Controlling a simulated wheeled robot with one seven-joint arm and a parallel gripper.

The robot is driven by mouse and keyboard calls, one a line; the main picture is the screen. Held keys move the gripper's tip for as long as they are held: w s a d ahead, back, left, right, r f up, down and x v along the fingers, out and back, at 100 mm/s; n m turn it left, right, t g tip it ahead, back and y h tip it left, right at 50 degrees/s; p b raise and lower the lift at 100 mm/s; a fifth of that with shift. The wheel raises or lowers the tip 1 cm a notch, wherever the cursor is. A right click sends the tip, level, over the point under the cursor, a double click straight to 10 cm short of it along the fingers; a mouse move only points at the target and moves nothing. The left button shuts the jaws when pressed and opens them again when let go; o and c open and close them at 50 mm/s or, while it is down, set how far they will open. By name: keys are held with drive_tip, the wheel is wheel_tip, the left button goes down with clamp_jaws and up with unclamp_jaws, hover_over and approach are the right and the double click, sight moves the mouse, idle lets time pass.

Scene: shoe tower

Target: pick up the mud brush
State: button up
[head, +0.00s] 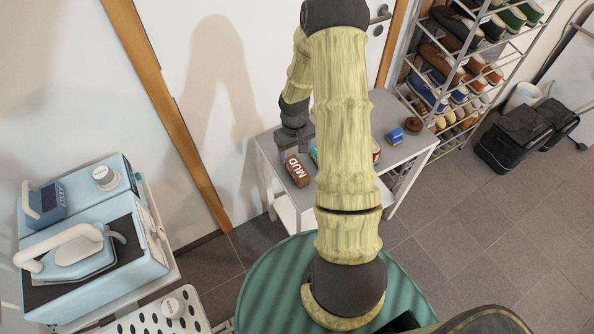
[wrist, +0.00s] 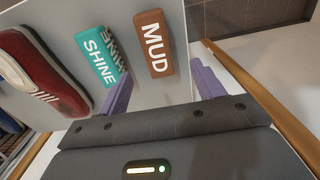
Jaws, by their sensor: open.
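The mud brush (head: 297,170) is a brown block with MUD in white letters, lying on a small grey table (head: 411,120) near its left edge in the head view. In the wrist view the mud brush (wrist: 155,42) lies just beyond and between the two purple fingers. My gripper (wrist: 163,75) is open and empty, with the fingers apart and the brush ahead of them. In the head view my gripper (head: 293,138) is above the table, close to the brush; its fingers are hard to see there.
A teal SHINE brush (wrist: 98,57) lies close beside the mud brush. A red shoe (wrist: 40,75) is farther left in the wrist view. A blue item (head: 396,136) and brown round item (head: 413,125) sit on the table's right. A shoe rack (head: 468,75) stands behind.

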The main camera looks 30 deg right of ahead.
sight(297, 168)
wheel_tip(297, 168, down, 4)
drive_tip(key=shift+r, duration=0.1)
idle(0.4)
drive_tip(key=f, duration=0.1)
drive_tip(key=f+p, duration=0.1)
drive_tip(key=f, duration=0.2)
drive_tip(key=shift+s+d+f, duration=0.1)
drive_tip(key=shift+s+d, duration=0.1)
drive_tip(key=shift+s, duration=0.2)
drive_tip(key=shift+f, duration=0.55)
drive_tip(key=c, duration=1.1)
